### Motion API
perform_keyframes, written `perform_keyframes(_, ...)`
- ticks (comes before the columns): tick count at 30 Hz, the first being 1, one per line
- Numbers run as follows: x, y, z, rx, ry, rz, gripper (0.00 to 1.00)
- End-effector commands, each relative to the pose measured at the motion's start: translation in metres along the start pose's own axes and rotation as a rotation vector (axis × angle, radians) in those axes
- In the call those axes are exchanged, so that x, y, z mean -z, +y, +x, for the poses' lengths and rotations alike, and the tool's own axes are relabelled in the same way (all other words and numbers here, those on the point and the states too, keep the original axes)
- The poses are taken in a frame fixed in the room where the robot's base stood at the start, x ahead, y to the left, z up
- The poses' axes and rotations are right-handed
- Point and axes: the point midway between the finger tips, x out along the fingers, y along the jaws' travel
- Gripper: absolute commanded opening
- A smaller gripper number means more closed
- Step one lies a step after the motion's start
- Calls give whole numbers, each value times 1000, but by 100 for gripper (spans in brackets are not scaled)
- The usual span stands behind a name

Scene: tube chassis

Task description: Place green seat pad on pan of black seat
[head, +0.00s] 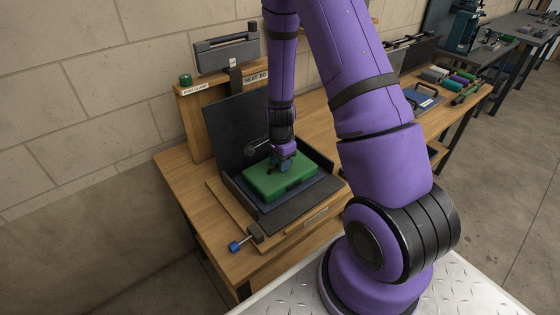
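The green seat pad (265,184) is a thick rectangular block at the black seat, over its pan. The black seat has a tall upright back panel (232,128) and a dark pan (293,208) whose front and side edges show around the pad. My gripper (283,164) points down at the top of the pad, near its middle. The fingertips are small and partly hidden, so I cannot tell whether they are open or shut on it. I also cannot tell whether the pad rests fully on the pan.
The seat stands on a wooden fixture with a blue-knobbed clamp (237,245) at the front. A wooden post with a green knob (186,80) and a grey part (227,52) stand behind. Tools and coloured cylinders (448,77) lie on the bench to the right.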

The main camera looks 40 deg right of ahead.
Motion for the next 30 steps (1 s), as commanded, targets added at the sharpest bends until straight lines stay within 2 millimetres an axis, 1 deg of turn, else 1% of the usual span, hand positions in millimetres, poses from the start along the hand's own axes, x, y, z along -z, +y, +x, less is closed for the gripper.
perform_keyframes(5,0,0,-1,0,0,0,37)
perform_keyframes(8,0,0,-6,1,0,0,37)
perform_keyframes(10,0,-1,-13,2,1,-1,37)
perform_keyframes(14,0,-1,-33,4,1,-1,37)
perform_keyframes(24,-1,-1,-94,3,0,-3,37)
perform_keyframes(27,0,-1,-107,3,0,-1,37)
perform_keyframes(30,0,0,-116,2,0,-1,37)
